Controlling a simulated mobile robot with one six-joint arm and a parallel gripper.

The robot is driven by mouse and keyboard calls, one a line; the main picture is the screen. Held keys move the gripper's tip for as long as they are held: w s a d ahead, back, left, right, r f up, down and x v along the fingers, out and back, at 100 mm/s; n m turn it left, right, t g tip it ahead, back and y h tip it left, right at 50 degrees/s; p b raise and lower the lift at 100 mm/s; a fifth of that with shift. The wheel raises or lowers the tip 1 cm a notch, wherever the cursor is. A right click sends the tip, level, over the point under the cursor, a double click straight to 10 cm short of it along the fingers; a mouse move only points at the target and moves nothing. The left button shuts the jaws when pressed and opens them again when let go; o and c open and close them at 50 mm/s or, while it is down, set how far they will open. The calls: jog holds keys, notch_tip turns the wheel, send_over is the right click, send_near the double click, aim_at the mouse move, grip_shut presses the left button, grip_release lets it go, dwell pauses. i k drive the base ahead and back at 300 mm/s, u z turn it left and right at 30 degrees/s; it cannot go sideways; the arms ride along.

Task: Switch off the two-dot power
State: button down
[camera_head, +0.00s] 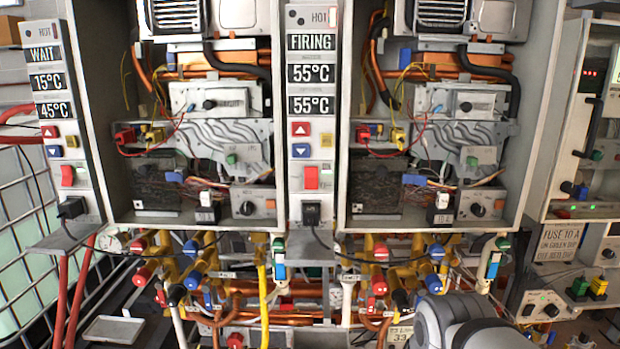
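Two heater control panels face me. The left panel (36,108) reads WAIT, 15°C and 45°C, with a red switch (67,175) low on it. The middle panel (325,205) reads FIRING, 55°C and 55°C, with a red switch (311,177) below its blue and red arrow buttons. A grey rounded part of my arm shows at the bottom right; my gripper is not in view.
Open heater cabinets with wiring and pipes stand beside the panels. Black plugs (311,214) (71,207) sit below the red switches. Coloured valves and copper pipes crowd the space below. A control cabinet with a black handle (592,127) stands at right.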

aim_at(311, 172)
jog(key=z, duration=2.4)
jog(key=k, duration=1.85)
jog(key=u, duration=1.1)
jog(key=i, duration=1)
jog(key=u, duration=0.1)
